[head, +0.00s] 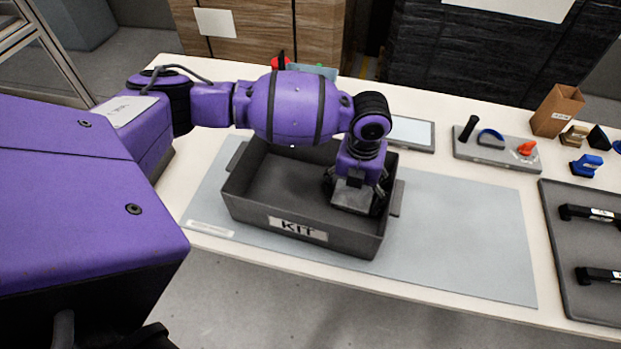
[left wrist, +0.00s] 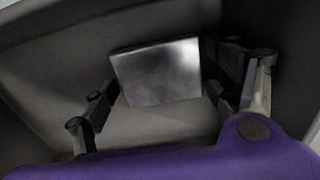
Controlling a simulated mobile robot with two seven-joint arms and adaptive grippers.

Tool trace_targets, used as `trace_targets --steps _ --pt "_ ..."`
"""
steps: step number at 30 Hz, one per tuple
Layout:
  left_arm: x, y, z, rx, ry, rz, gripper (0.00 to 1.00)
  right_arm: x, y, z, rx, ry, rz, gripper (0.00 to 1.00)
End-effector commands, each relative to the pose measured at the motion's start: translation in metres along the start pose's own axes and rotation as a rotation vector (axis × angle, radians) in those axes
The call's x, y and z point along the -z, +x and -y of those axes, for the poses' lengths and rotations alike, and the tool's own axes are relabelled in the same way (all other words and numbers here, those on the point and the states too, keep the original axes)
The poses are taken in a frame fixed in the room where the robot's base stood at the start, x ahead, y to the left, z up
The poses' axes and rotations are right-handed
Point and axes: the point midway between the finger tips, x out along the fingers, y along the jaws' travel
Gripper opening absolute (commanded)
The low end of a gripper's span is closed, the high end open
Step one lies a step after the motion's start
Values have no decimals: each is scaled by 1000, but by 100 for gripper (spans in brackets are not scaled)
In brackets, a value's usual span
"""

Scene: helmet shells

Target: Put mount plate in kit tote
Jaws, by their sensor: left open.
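The kit tote (head: 270,225) is a dark grey open box with a KIT label on its front wall, standing on a grey-blue mat. My left gripper (head: 356,203) reaches down into the tote's right part. The mount plate (left wrist: 158,72) is a shiny grey rectangle between the spread fingers of my left gripper (left wrist: 163,92) in the left wrist view. It lies inside the tote, and gaps show between it and the fingers. My right gripper is not in view.
The mat (head: 460,235) is clear right of the tote. A grey tray with small parts (head: 497,148) stands at the back right. A dark tray with black handled pieces (head: 590,245) lies at the right edge. A cardboard box (head: 557,110) and small blue, black and tan pieces stand behind it.

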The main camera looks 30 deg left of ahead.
Motion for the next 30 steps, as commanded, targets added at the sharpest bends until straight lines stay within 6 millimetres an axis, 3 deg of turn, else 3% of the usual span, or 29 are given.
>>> trace_targets --steps 8,21,30 --pt "-3 -21 2 2 2 7 82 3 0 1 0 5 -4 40" --pt "-2 -108 1 2 2 6 82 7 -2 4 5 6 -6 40" --pt "-1 -125 1 0 1 2 82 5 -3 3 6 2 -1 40"
